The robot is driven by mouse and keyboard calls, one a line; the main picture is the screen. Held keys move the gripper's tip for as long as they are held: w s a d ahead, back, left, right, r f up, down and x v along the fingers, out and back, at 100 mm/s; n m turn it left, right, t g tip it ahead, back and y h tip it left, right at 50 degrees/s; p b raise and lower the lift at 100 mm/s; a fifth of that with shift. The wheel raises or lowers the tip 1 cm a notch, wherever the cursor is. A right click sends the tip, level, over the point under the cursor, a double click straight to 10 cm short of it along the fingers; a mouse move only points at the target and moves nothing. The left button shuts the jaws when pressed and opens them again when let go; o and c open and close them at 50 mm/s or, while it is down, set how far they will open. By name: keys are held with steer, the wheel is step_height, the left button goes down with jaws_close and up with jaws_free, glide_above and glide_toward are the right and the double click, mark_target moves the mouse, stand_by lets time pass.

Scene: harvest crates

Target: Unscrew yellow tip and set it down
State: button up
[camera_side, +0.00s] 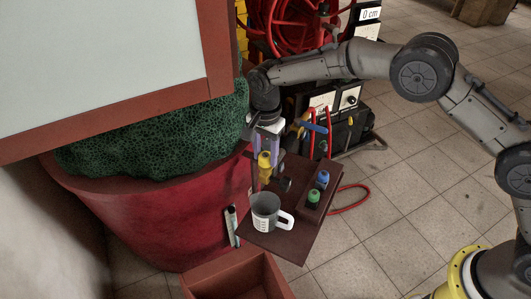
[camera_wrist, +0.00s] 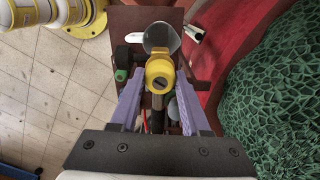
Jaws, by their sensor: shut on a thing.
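The yellow tip (camera_side: 264,168) is upright between the purple fingers of my gripper (camera_side: 265,147), above the back of a small brown table. In the wrist view the yellow tip (camera_wrist: 159,74) fills the space between the fingertips (camera_wrist: 160,82), with a dark slot on its near face. My gripper is shut on it. I cannot tell whether the tip is still joined to a part beneath it. A grey mug (camera_side: 266,212) with a white handle stands below and in front of it.
A brown rack (camera_side: 319,205) on the table's right side holds a green tip (camera_side: 313,196) and a blue tip (camera_side: 322,178). A large red pot (camera_side: 170,225) with green foliage stands close on the left. The table's front right corner is bare.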

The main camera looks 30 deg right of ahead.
steer(key=shift+n, duration=0.8)
steer(key=o, duration=0.8)
steer(key=shift+c, duration=0.2)
steer(key=shift+m, duration=0.9)
steer(key=shift+m, duration=0.8)
